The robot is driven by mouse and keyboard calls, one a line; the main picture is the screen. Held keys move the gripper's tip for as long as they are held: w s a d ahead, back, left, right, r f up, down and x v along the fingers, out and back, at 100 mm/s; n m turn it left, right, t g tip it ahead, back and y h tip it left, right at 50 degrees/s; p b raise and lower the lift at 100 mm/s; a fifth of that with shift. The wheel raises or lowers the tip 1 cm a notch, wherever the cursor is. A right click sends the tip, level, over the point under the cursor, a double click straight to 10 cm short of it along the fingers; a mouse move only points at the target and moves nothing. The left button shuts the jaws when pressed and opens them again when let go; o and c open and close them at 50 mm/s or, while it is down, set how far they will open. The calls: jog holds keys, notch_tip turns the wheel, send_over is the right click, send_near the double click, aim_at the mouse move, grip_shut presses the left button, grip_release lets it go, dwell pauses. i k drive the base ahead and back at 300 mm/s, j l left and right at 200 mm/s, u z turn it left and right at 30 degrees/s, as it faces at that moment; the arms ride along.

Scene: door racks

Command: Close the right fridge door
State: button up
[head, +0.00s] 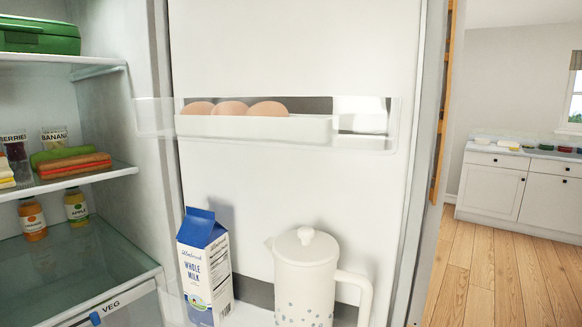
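The right fridge door (300,190) stands open, its white inner side facing me across the middle of the head view. Its upper rack (365,122) has clear ends and a white egg tray (255,128) with 3 brown eggs (229,108). Low on the door stand a blue and white milk carton (205,270) and a white lidded pitcher (305,280); the bottom of the frame cuts them off. The fridge interior (60,250) is open at the left. My gripper is not in view.
Fridge shelves hold a green box (40,38), a hot dog or sandwich (72,163), and small jars (33,219). A drawer labelled VEG (115,303) is below. Right of the door are wooden floor (500,280) and a white cabinet (495,185) further back.

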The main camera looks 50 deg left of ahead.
aim_at(377, 67)
jog(key=i+j+u, duration=0.1)
jog(key=i+u, duration=0.25)
jog(key=i, duration=0.25)
jog(key=i+u, duration=0.35)
jog(key=i, duration=0.25)
jog(key=i+u, duration=0.2)
jog(key=i, duration=0.3)
jog(key=i+l+u, duration=0.15)
jog(key=i, duration=0.3)
jog(key=i+l+u, duration=0.2)
jog(key=i, duration=0.25)
jog(key=u, duration=3.7)
